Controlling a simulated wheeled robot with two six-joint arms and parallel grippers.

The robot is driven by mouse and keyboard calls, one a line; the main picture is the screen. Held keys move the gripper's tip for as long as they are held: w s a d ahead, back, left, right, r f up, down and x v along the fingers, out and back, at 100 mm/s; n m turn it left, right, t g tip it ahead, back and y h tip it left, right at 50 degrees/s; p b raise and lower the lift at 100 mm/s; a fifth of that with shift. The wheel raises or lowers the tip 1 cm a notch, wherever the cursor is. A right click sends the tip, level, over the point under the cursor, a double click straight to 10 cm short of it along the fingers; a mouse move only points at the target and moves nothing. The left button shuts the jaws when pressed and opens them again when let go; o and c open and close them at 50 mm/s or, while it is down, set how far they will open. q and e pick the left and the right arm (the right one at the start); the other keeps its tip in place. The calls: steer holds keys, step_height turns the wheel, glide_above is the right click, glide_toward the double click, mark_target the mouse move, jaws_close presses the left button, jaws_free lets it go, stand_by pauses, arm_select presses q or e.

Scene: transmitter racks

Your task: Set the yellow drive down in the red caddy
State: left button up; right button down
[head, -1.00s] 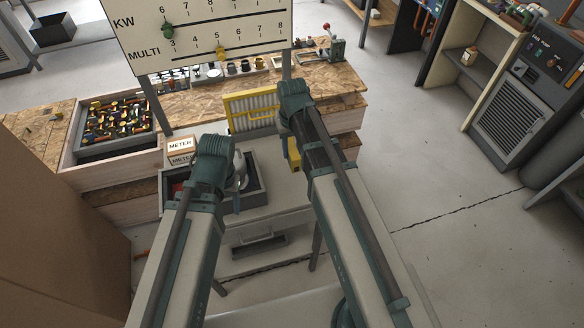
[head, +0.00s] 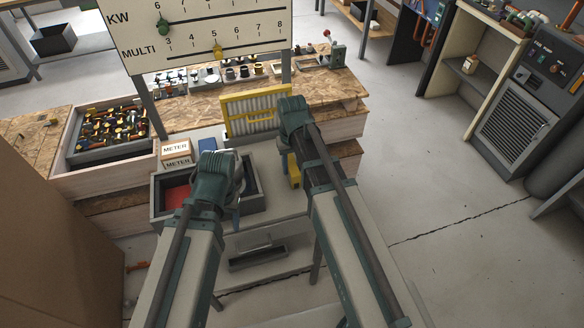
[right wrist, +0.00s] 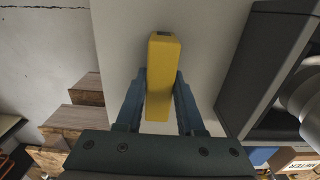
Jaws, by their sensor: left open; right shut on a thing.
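The yellow drive (head: 293,172) is between the fingers of my right gripper (right wrist: 161,98), which is shut on it. The drive (right wrist: 162,75) stands out lengthwise past the fingertips in the right wrist view, over a pale surface. In the head view it is right of the dark grey box. A red patch (head: 176,196), which seems to be the red caddy, shows inside the left part of that box, partly hidden by my left arm. My left gripper (head: 234,212) is open over the box, its fingers mostly hidden behind its own wrist.
The dark grey box (head: 258,203) sits on a pale table (head: 285,208). A METER carton (head: 176,150) and a blue item (head: 207,145) stand behind it. A yellow-framed filter (head: 228,122) stands behind my right wrist. A scale board (head: 200,30) hangs over the back bench. Floor at right is clear.

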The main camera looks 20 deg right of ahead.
steer(key=shift+f, duration=0.1)
steer(key=shift+f, duration=0.15)
steer(key=c, duration=0.5)
jaws_free()
steer(key=shift+r, duration=0.25)
